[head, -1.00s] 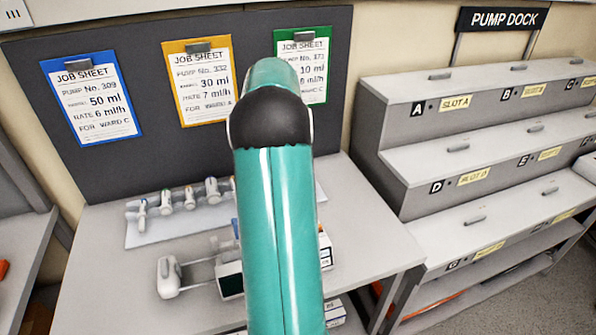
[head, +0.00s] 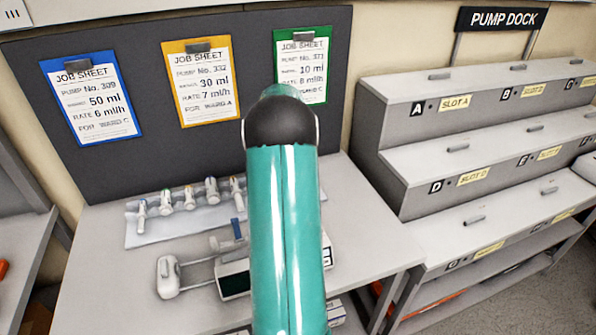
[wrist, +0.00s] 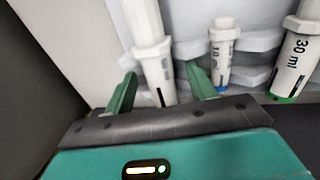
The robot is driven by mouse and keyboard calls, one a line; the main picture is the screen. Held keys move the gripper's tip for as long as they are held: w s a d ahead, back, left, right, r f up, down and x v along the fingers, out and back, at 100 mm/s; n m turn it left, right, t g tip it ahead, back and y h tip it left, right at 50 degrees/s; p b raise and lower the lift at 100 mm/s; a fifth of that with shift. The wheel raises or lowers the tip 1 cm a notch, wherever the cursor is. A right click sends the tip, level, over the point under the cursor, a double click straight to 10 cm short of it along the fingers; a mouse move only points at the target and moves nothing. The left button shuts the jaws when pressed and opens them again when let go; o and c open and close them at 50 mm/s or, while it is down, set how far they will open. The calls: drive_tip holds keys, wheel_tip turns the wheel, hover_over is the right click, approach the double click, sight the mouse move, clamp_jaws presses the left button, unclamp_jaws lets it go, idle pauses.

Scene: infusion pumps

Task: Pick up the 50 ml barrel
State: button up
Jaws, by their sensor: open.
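In the wrist view my gripper (wrist: 160,70) is open. Its two green fingers stand on either side of a white barrel (wrist: 149,32), the leftmost one in that view. No size label can be read on this barrel, so I cannot tell whether it is the 50 ml one. Contact with the fingers cannot be made out. To its right are a smaller barrel (wrist: 222,45) and a barrel marked 30 ml (wrist: 296,55) with a green ring. In the head view several barrels lie on a pale rack (head: 150,236); my arm hides the gripper.
A pump with a white end block (head: 168,277) and rails lies in front of the rack, partly behind my arm. Job sheets hang on the dark board, one reading 50 ml (head: 91,97). The stepped pump dock (head: 440,160) stands to the right. The bench's front left is clear.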

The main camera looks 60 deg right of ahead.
drive_tip(key=shift+c, duration=0.5)
drive_tip(key=c, duration=0.8)
drive_tip(key=shift+o, duration=0.2)
drive_tip(key=shift+r, duration=0.15)
